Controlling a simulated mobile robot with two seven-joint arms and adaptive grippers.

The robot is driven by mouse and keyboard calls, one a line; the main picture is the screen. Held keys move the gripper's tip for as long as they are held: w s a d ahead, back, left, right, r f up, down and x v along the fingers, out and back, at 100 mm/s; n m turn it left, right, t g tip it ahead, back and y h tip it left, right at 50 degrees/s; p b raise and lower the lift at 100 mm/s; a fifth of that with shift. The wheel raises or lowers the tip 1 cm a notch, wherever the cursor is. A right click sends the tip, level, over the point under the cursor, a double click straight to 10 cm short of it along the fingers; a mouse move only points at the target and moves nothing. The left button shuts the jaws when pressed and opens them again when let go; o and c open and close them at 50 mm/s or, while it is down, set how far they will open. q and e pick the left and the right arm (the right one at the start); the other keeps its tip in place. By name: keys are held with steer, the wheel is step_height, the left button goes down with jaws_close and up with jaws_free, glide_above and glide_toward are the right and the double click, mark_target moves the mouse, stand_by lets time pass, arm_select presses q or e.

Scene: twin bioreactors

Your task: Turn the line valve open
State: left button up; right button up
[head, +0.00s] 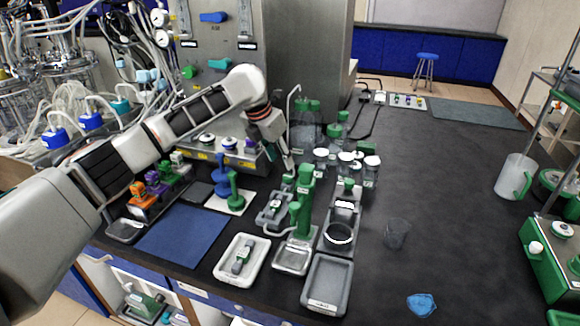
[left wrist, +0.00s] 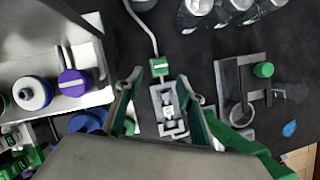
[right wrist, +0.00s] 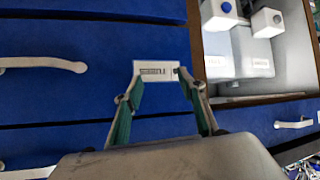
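A grey fitting in a light tray (head: 273,208) stands near the front of the bench; I take it for the line valve, though I am not certain. In the left wrist view the grey fitting (left wrist: 168,112) has a pale centre part. A green block (left wrist: 160,67) on the end of a white tube sits just beyond it. My left gripper (head: 287,163) is above and behind the tray, pointing down. In the left wrist view its fingers (left wrist: 160,80) are apart, with nothing held. My right gripper (right wrist: 157,78) is open and empty, facing a blue drawer front (right wrist: 90,100).
A green stand (head: 302,205) and a grey tray with a dark ring (head: 338,238) stand right of the fitting. White-capped bottles (head: 345,165) are behind. A blue mat (head: 185,235) lies left. The bench's right middle is mostly clear.

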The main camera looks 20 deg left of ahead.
mark_target(288, 176)
arm_select(q)
steer(key=x, duration=0.3)
steer(key=b+x, duration=0.1)
steer(key=x, duration=0.2)
steer(key=shift+s+f, duration=0.15)
steer(key=shift+s, duration=0.05)
steer(key=shift+w+d+f, duration=0.1)
steer(key=shift+w+f, duration=0.2)
steer(key=shift+f, duration=0.25)
arm_select(e)
steer(key=shift+s+f, duration=0.25)
steer(key=shift+f, duration=0.25)
steer(key=shift+s+f, duration=0.25)
steer(key=shift+f, duration=0.25)
arm_select(q)
jaws_close()
arm_select(e)
steer(key=shift+w+r, duration=0.1)
steer(key=shift+r, duration=0.15)
